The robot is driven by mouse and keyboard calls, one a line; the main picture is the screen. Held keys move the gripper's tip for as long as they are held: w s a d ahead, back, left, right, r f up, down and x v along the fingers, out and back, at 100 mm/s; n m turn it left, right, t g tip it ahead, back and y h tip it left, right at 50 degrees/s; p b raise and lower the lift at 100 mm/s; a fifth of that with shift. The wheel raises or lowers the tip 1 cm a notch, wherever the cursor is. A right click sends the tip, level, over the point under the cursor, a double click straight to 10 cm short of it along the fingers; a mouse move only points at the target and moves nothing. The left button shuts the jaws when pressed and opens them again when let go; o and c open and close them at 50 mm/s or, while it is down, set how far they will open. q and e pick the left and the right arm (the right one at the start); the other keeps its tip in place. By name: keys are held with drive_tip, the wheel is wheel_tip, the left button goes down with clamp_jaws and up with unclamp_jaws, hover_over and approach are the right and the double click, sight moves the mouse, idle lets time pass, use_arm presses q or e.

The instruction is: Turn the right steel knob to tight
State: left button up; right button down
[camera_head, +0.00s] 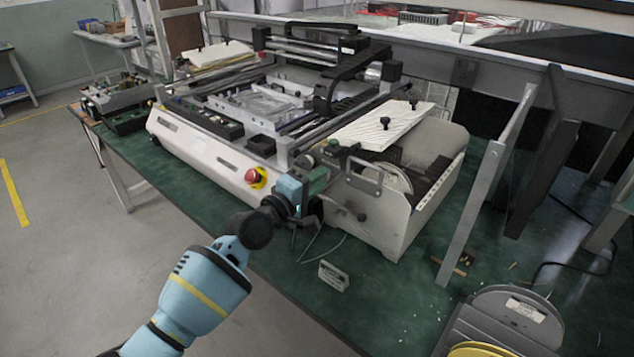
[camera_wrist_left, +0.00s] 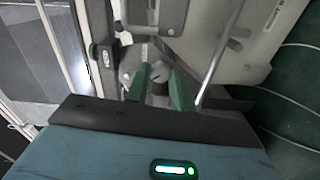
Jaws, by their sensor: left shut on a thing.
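My left gripper (camera_head: 318,178) reaches in from the lower left to the near corner of the white machine (camera_head: 205,150). In the left wrist view its two green fingers (camera_wrist_left: 160,90) are closed on the steel knob (camera_wrist_left: 158,86), a small round grey part with a dark slot mark. The fingers stand on either side of the knob. In the head view the gripper and nearby machine parts hide the knob. My right gripper is not in view.
A red emergency button (camera_head: 252,175) sits on the machine's front, left of the gripper. A metal handle (camera_head: 365,172) and a grey side housing (camera_head: 400,215) are close on the right. A small label block (camera_head: 333,275) stands on the green table (camera_head: 300,290), with bare tabletop around it.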

use_arm(q)
drive_tip(key=m+b, duration=0.1)
drive_tip(key=m, duration=0.3)
drive_tip(key=o, duration=0.9)
drive_tip(key=shift+o, duration=0.2)
drive_tip(key=v, duration=0.8)
drive_tip(key=shift+p, duration=0.4)
drive_tip(key=shift+w, duration=0.1)
